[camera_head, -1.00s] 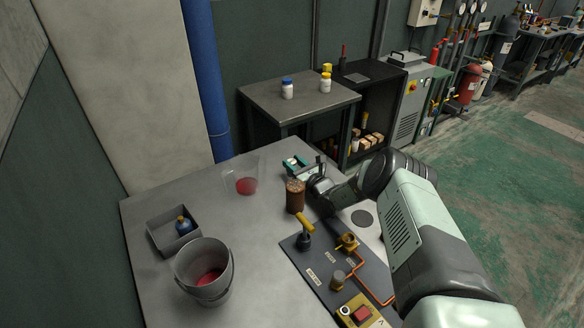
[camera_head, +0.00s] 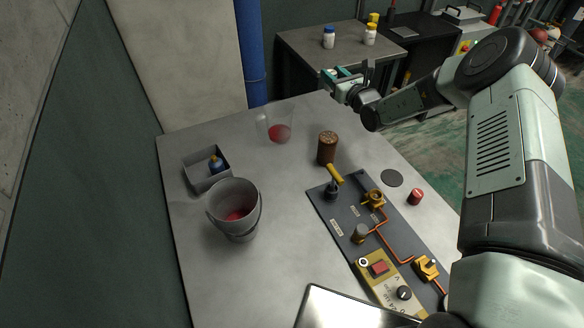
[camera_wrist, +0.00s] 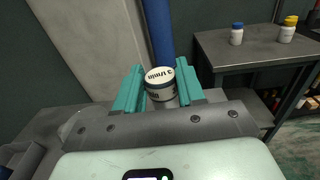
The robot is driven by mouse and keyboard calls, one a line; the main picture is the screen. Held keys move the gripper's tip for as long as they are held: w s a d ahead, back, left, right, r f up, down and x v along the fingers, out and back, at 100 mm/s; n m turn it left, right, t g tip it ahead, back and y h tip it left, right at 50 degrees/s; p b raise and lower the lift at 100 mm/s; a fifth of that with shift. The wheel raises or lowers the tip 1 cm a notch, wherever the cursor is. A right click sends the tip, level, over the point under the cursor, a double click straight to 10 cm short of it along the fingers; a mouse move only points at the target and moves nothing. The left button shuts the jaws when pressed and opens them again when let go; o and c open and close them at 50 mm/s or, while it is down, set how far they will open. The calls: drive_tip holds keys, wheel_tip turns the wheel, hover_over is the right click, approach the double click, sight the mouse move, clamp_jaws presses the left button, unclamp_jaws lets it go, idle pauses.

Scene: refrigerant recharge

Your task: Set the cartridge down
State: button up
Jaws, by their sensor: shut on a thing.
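My gripper (camera_head: 340,77) is raised above the far edge of the workbench (camera_head: 290,240). In the wrist view, its two teal fingers (camera_wrist: 158,88) are shut on a short cylinder, which I take to be the cartridge (camera_wrist: 160,82). It has a pale top printed with "l/min" and a dark band on its side. It is held between the fingers, clear of the bench. In the head view the cartridge is too small and too covered by the fingers to make out well.
A brown canister (camera_head: 327,149), a clear container with red contents (camera_head: 280,134), a grey bucket (camera_head: 235,208), a tray (camera_head: 207,180) with a blue bottle, and a dark fitting panel (camera_head: 345,215) stand on the bench. A dark disc (camera_head: 392,178) and red cylinder (camera_head: 415,197) lie right.

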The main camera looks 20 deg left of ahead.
drive_tip(key=s+a+m+t+h, duration=0.2)
drive_tip(key=s, duration=1.2)
drive_tip(key=s+a+m+t+h, duration=0.1)
drive_tip(key=s+a+h, duration=0.1)
drive_tip(key=s, duration=1.2)
drive_tip(key=shift+w+a+f, duration=0.1)
drive_tip(key=shift+w+f, duration=0.05)
drive_tip(key=shift+f, duration=2.3)
drive_tip(key=shift+w+a+f, duration=0.1)
drive_tip(key=shift+w+f, duration=0.05)
drive_tip(key=shift+f, duration=2.35)
drive_tip(key=shift+w+a+f, duration=0.1)
drive_tip(key=shift+w+f, duration=0.05)
drive_tip(key=shift+f, duration=2.3)
drive_tip(key=shift+f, duration=0.15)
drive_tip(key=o, duration=1.1)
